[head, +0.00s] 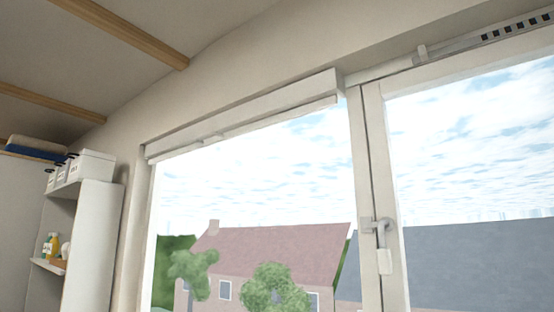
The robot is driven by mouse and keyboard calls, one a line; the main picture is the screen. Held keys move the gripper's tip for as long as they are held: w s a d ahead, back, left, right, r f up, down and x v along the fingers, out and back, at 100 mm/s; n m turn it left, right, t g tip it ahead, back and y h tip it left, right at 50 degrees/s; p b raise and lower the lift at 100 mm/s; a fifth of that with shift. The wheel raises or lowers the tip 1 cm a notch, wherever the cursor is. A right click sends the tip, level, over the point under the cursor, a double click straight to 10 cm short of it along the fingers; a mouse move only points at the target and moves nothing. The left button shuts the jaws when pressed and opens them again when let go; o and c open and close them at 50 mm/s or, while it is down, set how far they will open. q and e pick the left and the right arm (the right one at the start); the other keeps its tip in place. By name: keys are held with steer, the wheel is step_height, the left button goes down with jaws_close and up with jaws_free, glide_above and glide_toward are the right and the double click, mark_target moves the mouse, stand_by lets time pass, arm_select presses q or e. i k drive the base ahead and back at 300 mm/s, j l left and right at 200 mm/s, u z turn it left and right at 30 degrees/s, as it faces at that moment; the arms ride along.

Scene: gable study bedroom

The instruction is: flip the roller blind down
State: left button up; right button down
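The roller blind (250,106) is a long white housing across the top of the left window pane in the head view. A thin pale strip runs along its lower edge, and a small tab (213,139) shows on that strip. The blind is rolled up; the glass (255,170) below it is uncovered. Neither of my grippers is in view.
A window handle (382,245) sits on the frame post (370,190) right of the blind. A vent strip (500,36) runs above the right pane. A white shelf unit (92,235) with boxes (88,166) and bottles (51,246) stands at the left. Wooden beams (135,35) cross the sloped ceiling.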

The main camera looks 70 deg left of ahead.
mark_target(328, 102)
steer(key=k+j+u, duration=0.2)
steer(key=u, duration=2.35)
steer(key=z, duration=0.55)
steer(key=j+z, duration=0.6)
steer(key=z, duration=0.25)
steer(key=j+z, duration=0.4)
steer(key=k+j+z, duration=0.1)
steer(key=z, duration=0.3)
steer(key=k+j, duration=0.2)
steer(key=j, duration=0.2)
steer(key=k+j+z, duration=0.15)
steer(key=j, duration=0.25)
steer(key=k+j, duration=0.3)
steer(key=k+j+z, duration=0.15)
steer(key=j, duration=0.3)
steer(key=k, duration=0.05)
